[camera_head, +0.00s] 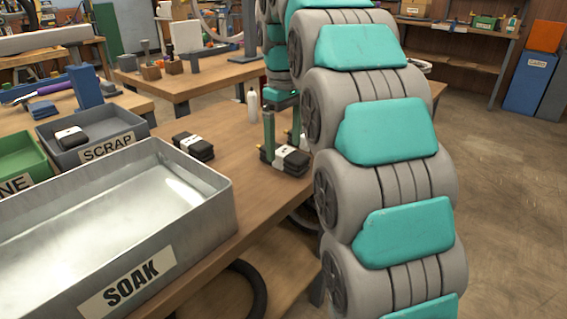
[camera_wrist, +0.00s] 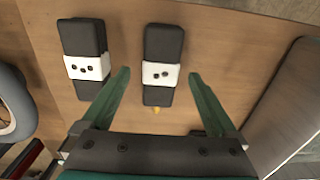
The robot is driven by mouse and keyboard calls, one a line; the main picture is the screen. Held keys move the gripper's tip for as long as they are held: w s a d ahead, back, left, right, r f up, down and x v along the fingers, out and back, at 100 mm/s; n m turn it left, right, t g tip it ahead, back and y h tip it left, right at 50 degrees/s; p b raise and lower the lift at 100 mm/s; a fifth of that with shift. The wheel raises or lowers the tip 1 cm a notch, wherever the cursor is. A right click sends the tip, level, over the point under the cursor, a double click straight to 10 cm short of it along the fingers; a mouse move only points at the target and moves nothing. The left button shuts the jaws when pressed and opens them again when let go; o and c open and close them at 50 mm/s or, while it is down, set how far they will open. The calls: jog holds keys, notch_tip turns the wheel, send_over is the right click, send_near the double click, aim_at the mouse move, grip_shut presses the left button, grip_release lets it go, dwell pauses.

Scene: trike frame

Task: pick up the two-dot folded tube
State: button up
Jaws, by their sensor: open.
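The two-dot folded tube (camera_wrist: 164,45) is a dark folded bundle with a white band marked by two dots. It lies on the wooden table in the wrist view. My gripper (camera_wrist: 158,75) is open, with one green finger on each side of the tube's near half and clear gaps beside it. A similar tube with three dots (camera_wrist: 82,45) lies to its left, outside the fingers. In the head view my gripper (camera_head: 282,138) appears at a banded tube (camera_head: 288,161), whose dots I cannot read. My arm covers part of the table there.
Another banded tube (camera_head: 193,147) lies on the table near the grey SOAK tray (camera_head: 228,200). The SCRAP bin (camera_head: 128,121) holds a tube too. A wheel (camera_wrist: 12,100) shows at the left of the wrist view, beyond the table edge.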

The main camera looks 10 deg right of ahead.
aim_at(283, 150)
jog(key=shift+a+f, duration=0.1)
jog(key=shift+f, duration=1.4)
grip_shut()
